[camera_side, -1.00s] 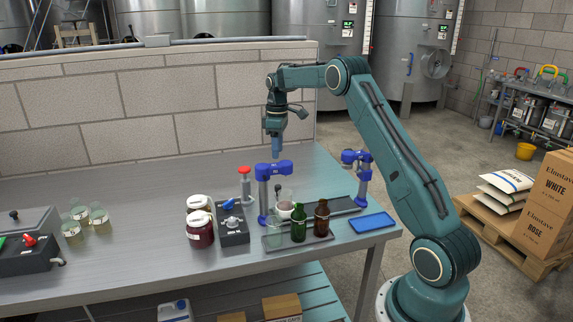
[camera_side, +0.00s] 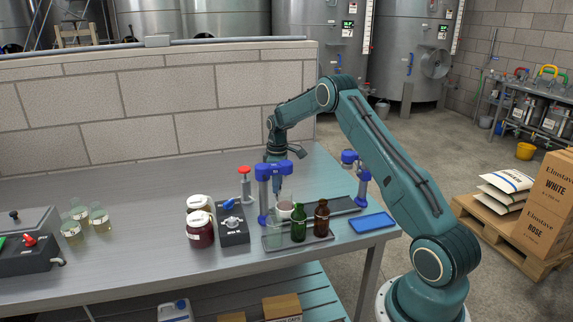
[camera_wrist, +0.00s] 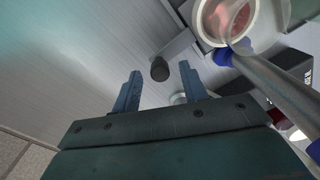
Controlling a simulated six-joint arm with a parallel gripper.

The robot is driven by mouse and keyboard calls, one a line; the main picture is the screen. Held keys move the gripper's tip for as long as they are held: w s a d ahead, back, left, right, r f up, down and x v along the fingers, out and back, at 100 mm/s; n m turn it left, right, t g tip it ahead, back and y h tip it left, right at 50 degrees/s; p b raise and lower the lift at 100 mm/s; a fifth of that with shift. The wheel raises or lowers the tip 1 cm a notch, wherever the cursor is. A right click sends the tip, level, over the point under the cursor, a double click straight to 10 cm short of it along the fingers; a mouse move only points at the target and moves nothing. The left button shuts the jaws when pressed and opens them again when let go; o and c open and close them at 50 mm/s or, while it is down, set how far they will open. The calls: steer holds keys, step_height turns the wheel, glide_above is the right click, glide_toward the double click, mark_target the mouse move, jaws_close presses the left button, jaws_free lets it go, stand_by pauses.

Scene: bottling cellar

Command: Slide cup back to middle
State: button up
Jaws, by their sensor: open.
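The cup (camera_side: 285,209) is small and pale; it stands beside the near blue-headed post (camera_side: 263,195), at the left end of a dark rail (camera_side: 340,206), partly hidden by bottles. In the wrist view the cup (camera_wrist: 226,18) shows from above at the top right, with something reddish inside. My gripper (camera_side: 278,186) is low over the table, just behind that post, partly hidden by its blue head. In the wrist view my gripper (camera_wrist: 158,82) is open, with a dark rounded knob (camera_wrist: 160,69) seen between its fingers. The cup is outside the fingers, to their right.
A green bottle (camera_side: 298,224) and a brown bottle (camera_side: 321,218) stand on a dark tray in front of the cup. A second blue-headed post (camera_side: 362,185) stands right. Jars (camera_side: 200,230), a valve box (camera_side: 233,226) and a blue tray (camera_side: 372,223) are nearby. The table behind is clear.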

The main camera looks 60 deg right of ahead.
steer(key=shift+f, duration=0.3)
steer(key=shift+c, duration=0.2)
jaws_close()
steer(key=s+d, duration=0.7)
steer(key=shift+o, duration=0.2)
jaws_free()
steer(key=shift+r, duration=0.1)
step_height(320, 180, up, 14)
steer(key=shift+d, duration=0.25)
stand_by(0.4)
